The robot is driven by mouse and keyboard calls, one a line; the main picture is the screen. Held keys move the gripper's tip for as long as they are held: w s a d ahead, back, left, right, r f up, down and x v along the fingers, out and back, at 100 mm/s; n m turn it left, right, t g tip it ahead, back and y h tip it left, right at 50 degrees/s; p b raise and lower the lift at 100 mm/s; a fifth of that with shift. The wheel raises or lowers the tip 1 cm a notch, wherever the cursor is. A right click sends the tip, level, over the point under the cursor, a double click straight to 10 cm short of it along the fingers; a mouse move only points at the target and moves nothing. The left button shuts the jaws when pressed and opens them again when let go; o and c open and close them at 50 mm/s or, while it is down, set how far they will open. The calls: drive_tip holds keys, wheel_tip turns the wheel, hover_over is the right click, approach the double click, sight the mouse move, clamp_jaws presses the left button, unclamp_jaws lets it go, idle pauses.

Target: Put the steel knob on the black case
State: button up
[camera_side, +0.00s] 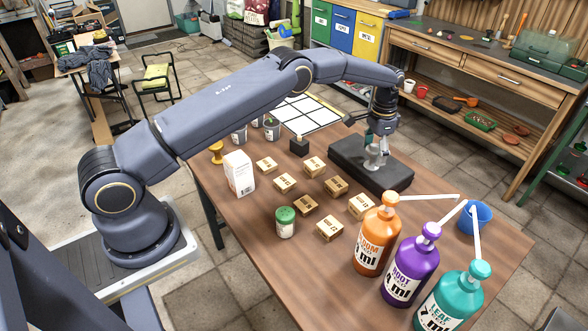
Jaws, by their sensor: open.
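The black case (397,180) is a flat dark block on the wooden table, right of the middle. The steel knob (375,158) is a small silver-grey piece that shows upright over the top of the black case and looks to be standing on it. My gripper (376,142) points down right at the top of the knob, with its jaws open. Whether the fingertips touch the knob is too small to tell. The gripper partly hides the knob's upper end.
Several small cardboard boxes (337,187) lie left of the case. A white carton (239,174), a green-lidded jar (285,222) and a gold knob (216,152) stand further left. Orange (375,243), purple (410,271) and teal (452,302) pump bottles stand in front, near a blue cup (475,218).

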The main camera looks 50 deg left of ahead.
wheel_tip(320, 180, up, 12)
wheel_tip(320, 180, up, 12)
drive_tip(key=n+t, duration=0.1)
hover_over(375, 148)
drive_tip(key=s, duration=0.6)
drive_tip(key=s+r+n+t, duration=0.2)
drive_tip(key=s+r, duration=0.6)
drive_tip(key=s, duration=0.4)
drive_tip(key=s+f+t, duration=0.1)
drive_tip(key=s+f, duration=0.2)
drive_tip(key=s, duration=0.8)
drive_tip(key=s+a+f+n+t, duration=0.1)
drive_tip(key=s+f, duration=0.2)
drive_tip(key=s, duration=0.8)
drive_tip(key=shift+f+n+t, duration=0.3)
drive_tip(key=shift+f, duration=0.05)
